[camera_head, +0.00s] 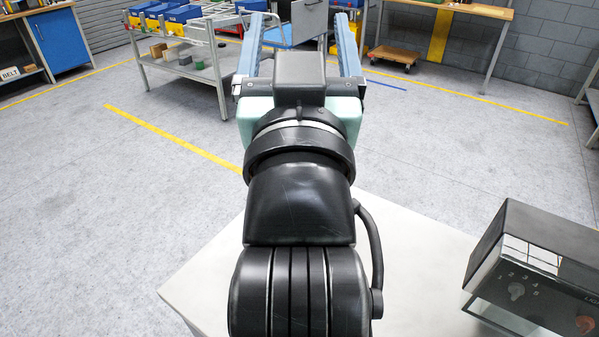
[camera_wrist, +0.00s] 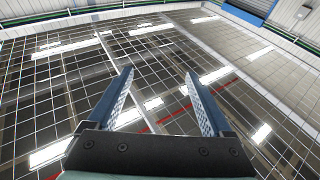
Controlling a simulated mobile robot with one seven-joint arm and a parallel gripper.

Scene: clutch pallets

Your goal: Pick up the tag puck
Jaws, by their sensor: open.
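My gripper (camera_head: 301,16) points away from my body in the head view, its two blue fingers spread wide with nothing between them. In the wrist view the fingers (camera_wrist: 158,73) are also apart and empty, aimed at ceiling-like grid panels and lights. I cannot make out the tag puck for certain in either view. A small green piece (camera_head: 199,65) lies on the lower shelf of a grey cart (camera_head: 180,73) at upper left, well apart from my gripper; it is too small to identify.
Wooden blocks (camera_head: 157,50) and blue bins (camera_head: 183,14) are on the cart. A blue cabinet (camera_head: 60,42) stands far left, a workbench (camera_head: 455,10) at the back right. A wooden dolly (camera_head: 394,55) sits on the floor. Open floor (camera_head: 470,150) lies to the right, with yellow lines.

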